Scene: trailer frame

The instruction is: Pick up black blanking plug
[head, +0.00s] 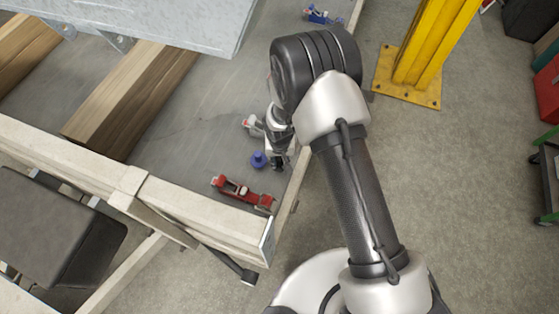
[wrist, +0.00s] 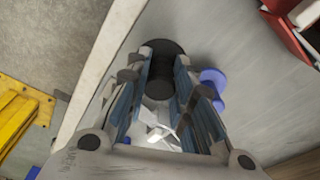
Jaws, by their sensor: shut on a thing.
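The black blanking plug (wrist: 163,58) is between the fingers of my gripper (wrist: 165,92) in the wrist view. It shows a dark round flange and a narrower dark body, and the fingers are closed on its sides. In the head view my gripper (head: 278,160) is low over the grey panel, near its right edge, and mostly hidden by my arm. The plug cannot be made out clearly there. I cannot tell whether it touches the panel.
A blue plug (head: 258,160) stands close beside my gripper; it also shows in the wrist view (wrist: 213,86). A red clamp (head: 243,193) lies nearer the front edge. A yellow post (head: 420,55) stands on the floor at right.

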